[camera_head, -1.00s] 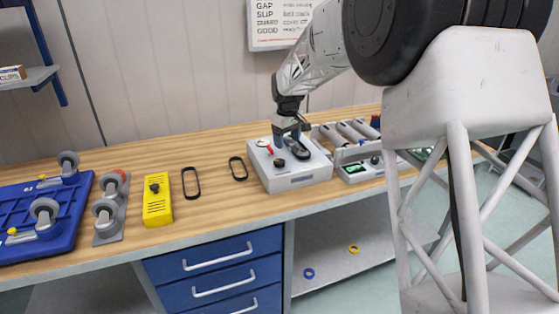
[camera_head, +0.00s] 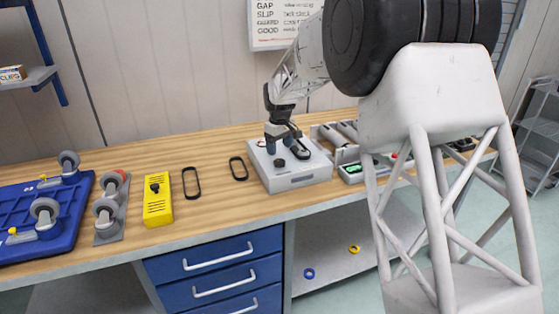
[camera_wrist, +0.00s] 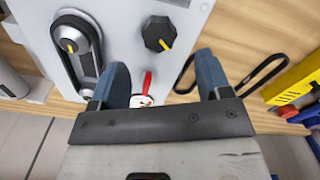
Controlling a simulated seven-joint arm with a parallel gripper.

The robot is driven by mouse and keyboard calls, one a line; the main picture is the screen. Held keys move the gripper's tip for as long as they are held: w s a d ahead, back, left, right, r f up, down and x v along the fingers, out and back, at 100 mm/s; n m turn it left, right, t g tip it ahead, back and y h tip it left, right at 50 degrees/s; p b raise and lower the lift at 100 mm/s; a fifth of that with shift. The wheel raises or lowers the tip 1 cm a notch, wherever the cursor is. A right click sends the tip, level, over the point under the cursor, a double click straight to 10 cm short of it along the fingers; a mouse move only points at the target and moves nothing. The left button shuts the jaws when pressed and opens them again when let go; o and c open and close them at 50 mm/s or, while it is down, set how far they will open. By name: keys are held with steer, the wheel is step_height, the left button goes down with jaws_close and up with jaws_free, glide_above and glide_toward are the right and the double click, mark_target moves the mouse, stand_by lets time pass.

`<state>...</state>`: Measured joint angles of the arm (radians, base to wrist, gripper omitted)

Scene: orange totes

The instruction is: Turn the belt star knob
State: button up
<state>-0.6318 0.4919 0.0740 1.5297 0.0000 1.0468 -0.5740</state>
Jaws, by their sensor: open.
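A grey belt unit (camera_head: 292,183) stands on the bench. On its top is a black star knob (camera_head: 279,163), which shows in the wrist view as a dark lobed knob (camera_wrist: 157,33) with a yellow mark. Beside it a black belt (camera_wrist: 82,55) runs around pulleys. A small red lever (camera_wrist: 147,85) on a white disc shows between my fingers in the wrist view. My gripper (camera_head: 282,147) is open above the unit, its blue-grey fingers pointing down. In the wrist view the star knob lies just beyond the gap between the fingertips (camera_wrist: 162,65); contact does not show.
Two loose black belts (camera_head: 238,168) lie left of the unit. Further left stand a yellow box (camera_head: 158,200) with a black knob, a grey caster plate (camera_head: 112,220) and a blue platform (camera_head: 40,222). A parts tray (camera_head: 345,150) stands close on the right.

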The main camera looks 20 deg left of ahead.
mark_target(280, 161)
steer(key=shift+f, duration=2.95)
steer(key=c, duration=0.9)
steer(key=shift+m, duration=0.3)
steer(key=shift+m, duration=2.1)
steer(key=o, duration=0.9)
